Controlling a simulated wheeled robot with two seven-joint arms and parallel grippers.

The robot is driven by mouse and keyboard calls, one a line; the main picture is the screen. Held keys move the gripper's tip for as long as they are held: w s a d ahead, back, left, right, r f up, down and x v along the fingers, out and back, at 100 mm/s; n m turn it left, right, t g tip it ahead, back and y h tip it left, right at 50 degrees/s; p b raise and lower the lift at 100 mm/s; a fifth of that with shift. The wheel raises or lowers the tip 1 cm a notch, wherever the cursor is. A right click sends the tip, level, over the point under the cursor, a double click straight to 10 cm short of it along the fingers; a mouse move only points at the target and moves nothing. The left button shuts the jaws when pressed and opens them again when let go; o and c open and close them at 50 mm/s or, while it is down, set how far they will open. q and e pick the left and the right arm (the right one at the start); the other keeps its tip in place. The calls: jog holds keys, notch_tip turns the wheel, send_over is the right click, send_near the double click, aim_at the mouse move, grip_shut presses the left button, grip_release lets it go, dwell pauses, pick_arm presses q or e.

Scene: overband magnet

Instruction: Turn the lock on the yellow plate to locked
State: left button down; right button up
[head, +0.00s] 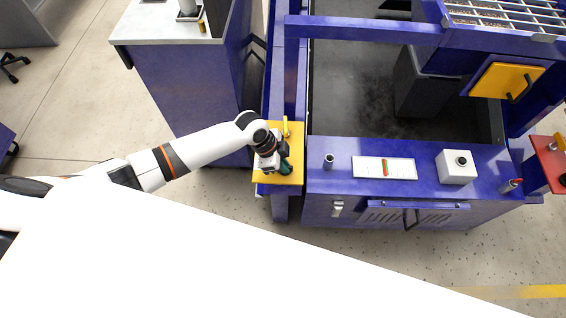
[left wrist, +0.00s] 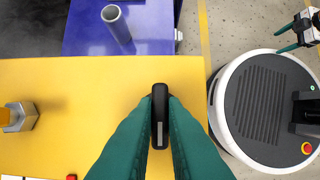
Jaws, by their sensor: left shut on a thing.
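The yellow plate (head: 297,145) sits at the left corner of the blue machine and fills much of the left wrist view (left wrist: 75,90). A black lock handle (left wrist: 160,92) stands near its edge, lying lengthwise up and down in that view, with a pale line on it. My left gripper (left wrist: 160,118) has its green fingers shut on both sides of this handle. In the head view my left gripper (head: 285,166) is over the plate and hides the handle. My right gripper (left wrist: 284,38) shows at the upper right of the left wrist view, apart from the plate, its fingers spread and empty.
A grey fitting with a yellow lever (left wrist: 18,116) stands on the plate. A grey tube (left wrist: 117,26) rises from the blue ledge beside it. A white box with a black button (head: 456,166) and a white panel (head: 384,167) are farther right.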

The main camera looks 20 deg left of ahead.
pick_arm(q)
jog(key=shift+r+n+p, duration=0.15)
jog(key=shift+n+p, duration=0.35)
jog(key=shift+p, duration=0.25)
jog(key=n+t+p, duration=0.1)
jog(key=n+p, duration=0.1)
jog(key=p, duration=0.1)
jog(key=n+y+p, duration=0.1)
jog(key=n+p, duration=0.2)
jog(key=n+t+y+p, duration=0.1)
jog(key=n+p, duration=0.2)
jog(key=shift+s+d+t+p, duration=0.25)
jog(key=shift+t+p, duration=0.05)
jog(key=n+p, duration=0.1)
jog(key=n, duration=0.1)
jog(key=n+y+p, duration=0.1)
jog(key=n, duration=0.1)
jog(key=shift+d+t+y, duration=0.1)
jog(key=shift+t+y, duration=0.2)
jog(key=shift+d+n+y, duration=0.1)
jog(key=shift+n+y, duration=0.3)
jog(key=shift+n, duration=0.8)
jog(key=shift+n+y, duration=0.5)
jog(key=shift+n, duration=0.6)
jog(key=c, duration=1.5)
grip_release()
